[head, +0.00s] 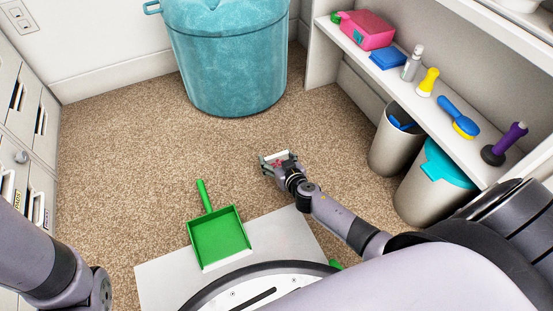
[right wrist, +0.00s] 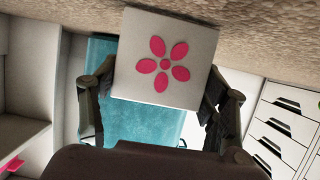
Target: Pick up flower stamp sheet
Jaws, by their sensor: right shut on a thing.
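The flower stamp sheet (right wrist: 132,75) is a pale square piece with a pink five-petal flower on its face. In the right wrist view it sits between the two fingers of my right gripper (right wrist: 160,100), which is shut on it. In the head view the right gripper (head: 275,163) holds the sheet (head: 283,156) over the carpet near the middle; its height above the floor is hard to tell. My left arm comes in at the lower left, and its gripper is out of view.
A green dustpan (head: 219,238) lies in front, left of the right gripper. A teal bin (head: 228,60) stands at the back. Grey bins (head: 398,145) and a shelf (head: 430,90) with brushes and boxes line the right. Drawers (head: 22,125) stand left. Carpet between is open.

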